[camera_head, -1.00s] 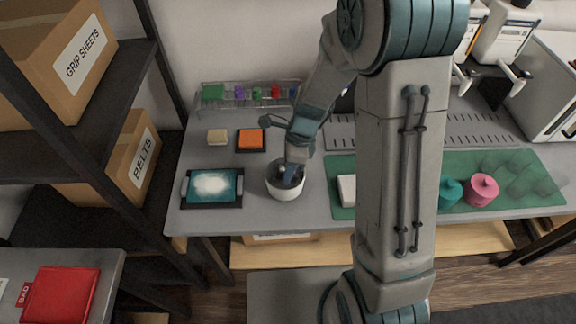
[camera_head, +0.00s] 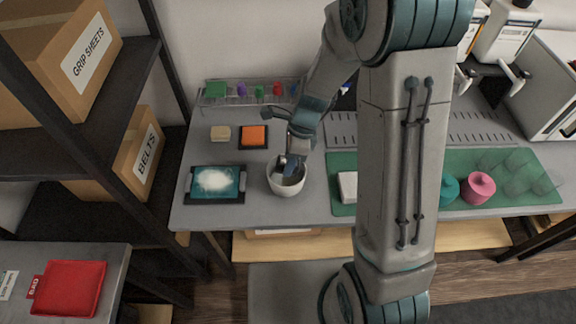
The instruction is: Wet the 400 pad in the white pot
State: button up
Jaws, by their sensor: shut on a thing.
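The white pot (camera_head: 287,187) stands on the grey bench near its front edge. My gripper (camera_head: 290,170) points down into the pot's mouth, its tip inside the rim. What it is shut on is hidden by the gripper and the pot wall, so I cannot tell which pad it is. An orange pad (camera_head: 253,136) lies on a dark square holder behind and left of the pot. A beige block (camera_head: 220,133) lies left of it. No 400 marking is readable.
A tray with a teal surface and white patch (camera_head: 215,182) lies left of the pot. A rack of coloured items (camera_head: 250,91) stands behind. The green mat (camera_head: 343,164) at right holds a white block (camera_head: 348,186), a teal piece and a pink piece (camera_head: 478,188).

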aim_at(284, 163)
jog(key=shift+r+p, duration=1.85)
jog(key=shift+r, duration=0.45)
dwell(0.4)
notch_tip(284, 163, up, 4)
jog(key=p, duration=0.4)
dwell(0.6)
